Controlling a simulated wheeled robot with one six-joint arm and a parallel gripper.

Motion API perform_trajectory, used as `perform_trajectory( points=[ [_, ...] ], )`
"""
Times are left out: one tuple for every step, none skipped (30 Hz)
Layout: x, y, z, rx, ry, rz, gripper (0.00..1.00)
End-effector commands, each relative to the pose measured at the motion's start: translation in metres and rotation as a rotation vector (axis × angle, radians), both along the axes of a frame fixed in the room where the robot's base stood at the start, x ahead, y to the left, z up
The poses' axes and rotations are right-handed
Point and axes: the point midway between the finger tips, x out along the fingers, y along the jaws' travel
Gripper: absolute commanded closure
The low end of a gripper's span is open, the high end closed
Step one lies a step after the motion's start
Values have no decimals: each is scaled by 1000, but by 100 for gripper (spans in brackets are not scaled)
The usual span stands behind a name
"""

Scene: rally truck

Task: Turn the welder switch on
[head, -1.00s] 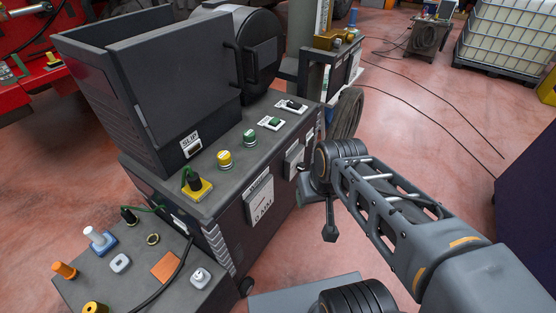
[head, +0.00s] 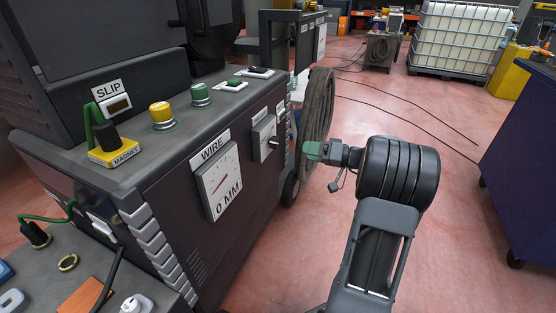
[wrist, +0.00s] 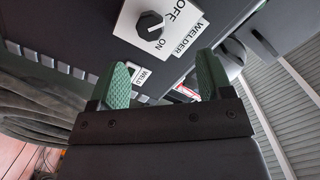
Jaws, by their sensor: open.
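The welder switch is a black rotary knob (wrist: 150,25) on a white plate marked OFF and ON, with a WELDER label (wrist: 184,38) beside it. I cannot clearly tell which mark the knob points to. In the head view the switch plate (head: 263,136) is on the front side of the dark machine, its knob sticking out. My gripper (head: 307,151) is just right of it, pointing at it, with a small gap. In the wrist view my gripper (wrist: 162,80) has its green fingers apart and empty, with the knob beyond them.
The dark machine (head: 170,230) fills the left, with a WIRE gauge (head: 219,186) left of the switch and yellow (head: 162,114) and green (head: 201,95) buttons on top. A coiled hose (head: 318,110) hangs behind my gripper. The floor to the right is clear up to a purple cabinet (head: 520,150).

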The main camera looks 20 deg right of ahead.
Motion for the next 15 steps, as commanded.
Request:
perform_trajectory(
  points=[
    [1,-9,-10,7,-27,-20,27],
    [1,-13,-11,9,-42,-28,27],
    [3,-16,-12,11,-59,-37,27],
    [4,-18,-13,11,-68,-42,27],
    [5,-18,-13,12,-74,-45,27],
    [8,-17,-13,13,-81,-49,27],
    [11,-15,-13,14,-83,-50,27],
    [14,-13,-14,13,-84,-51,27],
    [19,-8,-13,13,-85,-49,27],
    [22,-4,-13,13,-85,-49,27],
    [26,-1,-13,13,-85,-49,27],
    [33,5,-13,12,-85,-49,27],
    [37,9,-13,12,-85,-49,27],
    [41,13,-13,13,-85,-48,27],
    [47,19,-13,13,-83,-49,27]
  ],
)
